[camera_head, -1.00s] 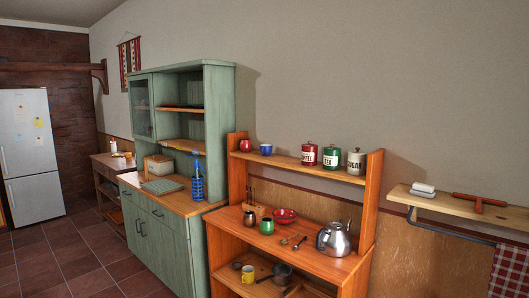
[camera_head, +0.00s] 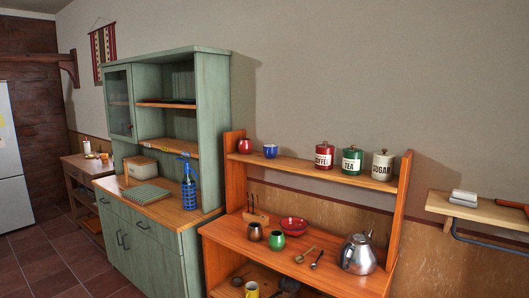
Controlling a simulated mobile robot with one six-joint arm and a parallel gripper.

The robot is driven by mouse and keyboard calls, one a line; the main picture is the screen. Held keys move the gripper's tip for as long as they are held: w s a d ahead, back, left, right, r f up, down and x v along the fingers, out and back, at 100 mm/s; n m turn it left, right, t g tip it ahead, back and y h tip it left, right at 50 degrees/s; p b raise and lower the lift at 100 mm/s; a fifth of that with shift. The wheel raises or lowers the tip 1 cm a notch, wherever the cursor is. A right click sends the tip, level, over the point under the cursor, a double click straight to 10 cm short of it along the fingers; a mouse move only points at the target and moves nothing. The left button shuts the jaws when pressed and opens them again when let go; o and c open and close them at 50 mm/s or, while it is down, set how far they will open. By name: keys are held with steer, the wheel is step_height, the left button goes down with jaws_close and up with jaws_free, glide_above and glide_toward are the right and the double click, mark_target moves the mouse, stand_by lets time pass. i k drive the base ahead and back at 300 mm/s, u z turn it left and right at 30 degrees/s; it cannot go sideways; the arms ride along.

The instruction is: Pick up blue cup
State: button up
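The blue cup (camera_head: 270,151) stands on the upper shelf of the orange wooden rack (camera_head: 300,172). It is right of a red round pot (camera_head: 245,146) and left of the red coffee canister (camera_head: 324,156). There are gaps on both sides of the cup. My gripper is not in view.
A green cabinet (camera_head: 165,232) stands left of the rack, with a blue bottle holder (camera_head: 189,188) on its counter. The rack's lower top holds a kettle (camera_head: 358,254), a red bowl (camera_head: 294,225) and small cups. A wall shelf (camera_head: 480,211) is at right. Tiled floor is clear at lower left.

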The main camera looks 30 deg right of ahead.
mark_target(270, 150)
steer(key=u, duration=0.15)
steer(key=i, duration=0.9)
steer(key=u, duration=0.4)
